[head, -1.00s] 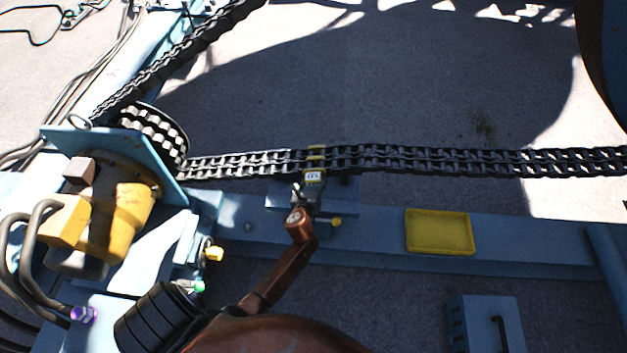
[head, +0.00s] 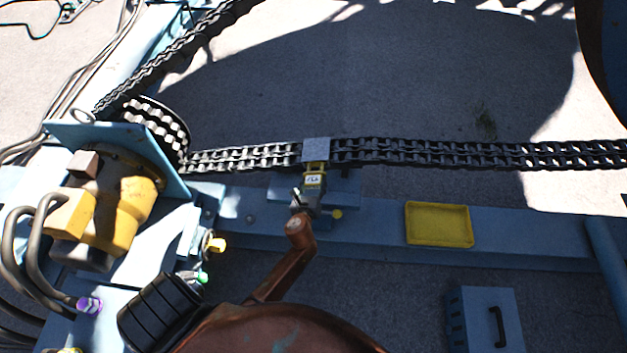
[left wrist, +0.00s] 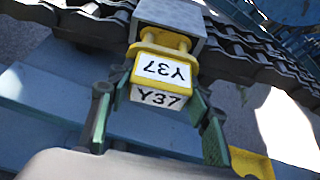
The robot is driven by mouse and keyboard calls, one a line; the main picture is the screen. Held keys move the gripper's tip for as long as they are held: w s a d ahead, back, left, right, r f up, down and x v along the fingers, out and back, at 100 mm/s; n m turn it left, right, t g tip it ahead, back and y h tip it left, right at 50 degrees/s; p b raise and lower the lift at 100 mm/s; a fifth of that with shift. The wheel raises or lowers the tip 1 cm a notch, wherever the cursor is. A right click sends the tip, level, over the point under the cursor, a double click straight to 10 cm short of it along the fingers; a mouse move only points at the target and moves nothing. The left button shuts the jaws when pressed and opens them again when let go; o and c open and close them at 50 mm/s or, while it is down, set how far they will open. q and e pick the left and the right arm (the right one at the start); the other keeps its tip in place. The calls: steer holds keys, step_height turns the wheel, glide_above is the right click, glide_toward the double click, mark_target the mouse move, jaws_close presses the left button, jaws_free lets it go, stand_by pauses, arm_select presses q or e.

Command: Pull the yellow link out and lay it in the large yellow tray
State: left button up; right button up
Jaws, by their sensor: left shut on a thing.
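The yellow link (head: 315,168) carries a white label reading Y37. In the left wrist view the yellow link (left wrist: 160,72) sits between the fingers of my left gripper (head: 308,190), which is shut on it. A plain grey block (head: 316,149) stands in line with the chain, directly behind the link. In the left wrist view the link's far end meets or nearly meets this grey block (left wrist: 170,20); a gap is not clear. The large yellow tray (head: 455,224) is empty on the blue beam, right of my gripper. My right gripper is not in view.
The dark double chain (head: 430,153) runs across behind the gripper to a toothed sprocket (head: 160,130) at left. A yellow motor (head: 130,205) and hoses stand at left. A blue box (head: 485,318) stands in front.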

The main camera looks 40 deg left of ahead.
arm_select(q)
steer(key=s+d, duration=0.5)
steer(key=s, duration=0.4)
steer(key=shift+d+p, duration=0.3)
steer(key=shift+p, duration=0.15)
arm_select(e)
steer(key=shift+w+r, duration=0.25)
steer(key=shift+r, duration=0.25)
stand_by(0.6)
arm_select(q)
steer(key=shift+r, duration=0.2)
step_height(320, 180, up, 9)
steer(key=p, duration=0.9)
steer(key=shift+p, duration=0.3)
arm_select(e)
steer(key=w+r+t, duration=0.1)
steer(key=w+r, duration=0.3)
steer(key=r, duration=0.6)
arm_select(q)
steer(key=shift+f, duration=0.15)
